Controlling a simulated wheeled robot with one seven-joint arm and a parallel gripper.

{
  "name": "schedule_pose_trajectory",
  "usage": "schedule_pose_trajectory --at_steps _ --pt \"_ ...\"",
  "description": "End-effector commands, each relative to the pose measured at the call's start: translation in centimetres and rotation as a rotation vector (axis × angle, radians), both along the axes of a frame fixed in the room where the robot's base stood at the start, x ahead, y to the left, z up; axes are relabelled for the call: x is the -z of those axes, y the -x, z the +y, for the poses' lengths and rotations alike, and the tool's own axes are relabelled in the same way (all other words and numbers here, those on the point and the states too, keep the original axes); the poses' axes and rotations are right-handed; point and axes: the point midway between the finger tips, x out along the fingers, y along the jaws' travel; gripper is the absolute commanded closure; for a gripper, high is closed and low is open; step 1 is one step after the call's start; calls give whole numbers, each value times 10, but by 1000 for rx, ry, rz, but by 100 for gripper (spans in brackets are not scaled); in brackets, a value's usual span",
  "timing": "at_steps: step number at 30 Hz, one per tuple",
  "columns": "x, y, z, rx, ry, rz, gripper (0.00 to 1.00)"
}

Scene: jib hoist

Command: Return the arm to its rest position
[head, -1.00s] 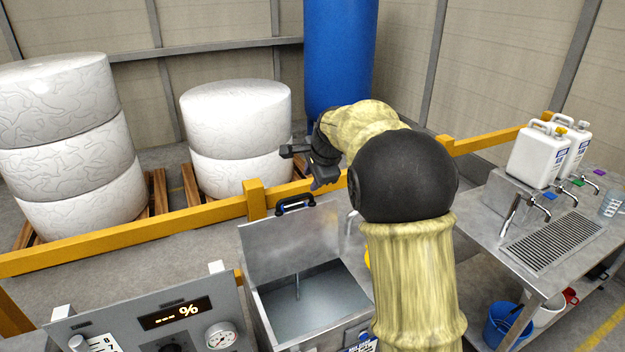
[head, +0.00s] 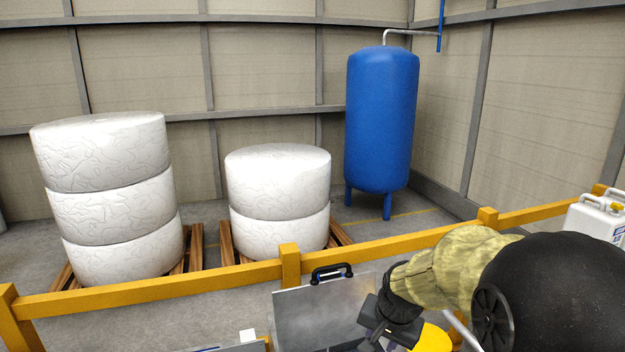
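My arm, in a pale yellow sleeve with a large black joint, reaches in from the lower right of the head view. My gripper (head: 372,322) is dark and points left and down at the bottom edge. It appears in front of the right part of a raised grey metal lid (head: 312,312) with a black and blue handle (head: 332,273). I see nothing held in it, but its fingers are too dark and partly hidden to tell their opening. The lower part of my arm is out of frame.
A yellow rail (head: 180,293) runs across behind the lid. Behind it stand white wrapped bales (head: 278,180) on wooden pallets and a blue tank (head: 381,120). A yellow rounded thing (head: 433,340) is just right of my gripper. White jugs (head: 597,220) are at the right edge.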

Motion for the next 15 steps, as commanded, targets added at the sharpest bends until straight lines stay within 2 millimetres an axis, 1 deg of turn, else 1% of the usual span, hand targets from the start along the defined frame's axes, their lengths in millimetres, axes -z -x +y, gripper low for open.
schedule_pose_trajectory --at_steps 1,3,6,7,9,11,15 --pt "9 23 -3 -67 32 16 68" --pt "22 52 -5 -174 78 36 68" --pt "37 92 -9 -316 134 65 68" --pt "41 102 -9 -354 148 72 68" --pt "48 120 -10 -423 171 84 68" --pt "51 129 -12 -460 183 91 68" --pt "53 134 -13 -484 192 94 68"
